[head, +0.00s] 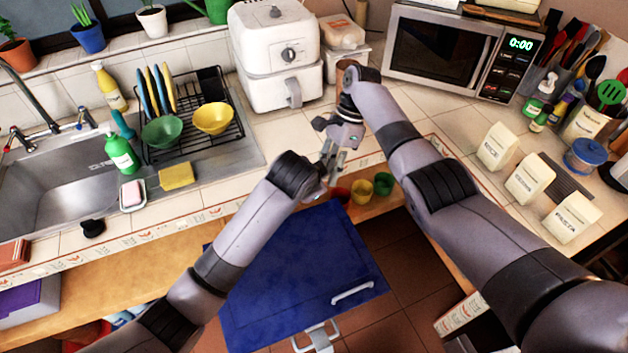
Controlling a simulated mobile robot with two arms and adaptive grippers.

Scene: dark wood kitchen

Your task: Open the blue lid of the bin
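The blue lid (290,265) is a large flat panel below the counter's front edge. A white bar handle (352,293) sits near its lower right corner, and a grey handle-like part (315,336) shows below its near edge. The bin under it is hidden. My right gripper (335,160) points down above the counter edge, beyond the lid, its fingers apart with nothing seen between them. My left gripper (322,178) is close beside it and partly overlaps it in view, so its fingers are unclear. Neither gripper is at the white handle.
Red, yellow and green cups (361,190) stand on a wooden shelf under the counter, near my grippers. The sink (55,185) and dish rack (190,115) are left. An air fryer (275,55) and microwave (440,50) stand behind. Tiled floor (415,275) is clear right of the lid.

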